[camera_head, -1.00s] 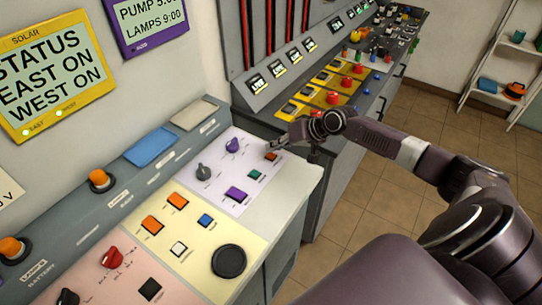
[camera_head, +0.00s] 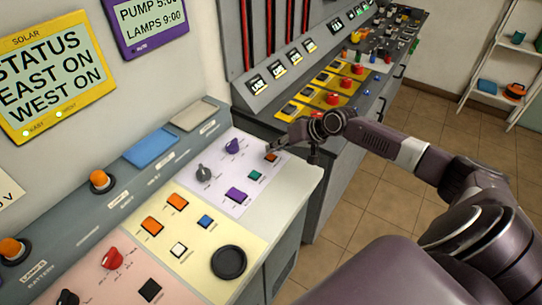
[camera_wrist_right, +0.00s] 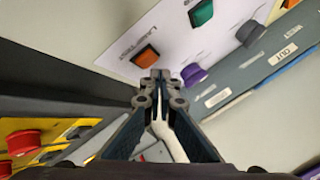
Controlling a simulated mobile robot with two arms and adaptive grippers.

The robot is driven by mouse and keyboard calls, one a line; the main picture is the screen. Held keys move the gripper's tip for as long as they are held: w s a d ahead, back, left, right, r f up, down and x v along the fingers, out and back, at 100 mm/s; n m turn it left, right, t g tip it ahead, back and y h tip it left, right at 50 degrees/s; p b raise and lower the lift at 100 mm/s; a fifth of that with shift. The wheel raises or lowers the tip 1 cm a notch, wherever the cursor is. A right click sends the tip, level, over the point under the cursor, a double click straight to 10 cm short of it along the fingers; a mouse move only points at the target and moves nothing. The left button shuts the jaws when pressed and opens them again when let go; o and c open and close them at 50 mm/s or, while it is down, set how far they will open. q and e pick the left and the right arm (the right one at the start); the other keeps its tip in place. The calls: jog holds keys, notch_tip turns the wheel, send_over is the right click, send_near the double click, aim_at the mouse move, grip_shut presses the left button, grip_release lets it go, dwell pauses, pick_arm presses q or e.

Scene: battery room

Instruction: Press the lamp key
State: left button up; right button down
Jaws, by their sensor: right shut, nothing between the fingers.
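The lamp key (camera_head: 271,157) is a small orange square key at the right end of the lilac panel. It also shows in the right wrist view as an orange key (camera_wrist_right: 146,54) beside lettering that appears to read "LAMP TEST". My right gripper (camera_head: 277,145) is shut and empty, with its tips just beside the key in the head view. In the wrist view its closed fingertips (camera_wrist_right: 159,76) are close below the key. I cannot tell whether they touch it. My left gripper is not in view.
The lilac panel (camera_head: 217,192) also carries a green key (camera_head: 256,175), a purple key (camera_head: 236,195) and two knobs. A yellow panel with a black round button (camera_head: 228,262) lies nearer. A second console with red buttons (camera_head: 333,98) stands behind my right arm.

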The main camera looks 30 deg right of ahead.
aim_at(273, 156)
jog(key=shift+f, duration=0.15)
jog(key=shift+f, duration=0.3)
jog(key=shift+s+f+b, duration=0.1)
jog(key=shift+f+b, duration=0.2)
jog(key=shift+f, duration=0.25)
dwell(0.8)
jog(key=shift+r+p, duration=0.9)
jog(key=shift+r, duration=0.05)
jog(key=shift+r, duration=0.1)
notch_tip(273, 156, up, 5)
jog(key=p, duration=0.4)
jog(key=shift+p, duration=0.4)
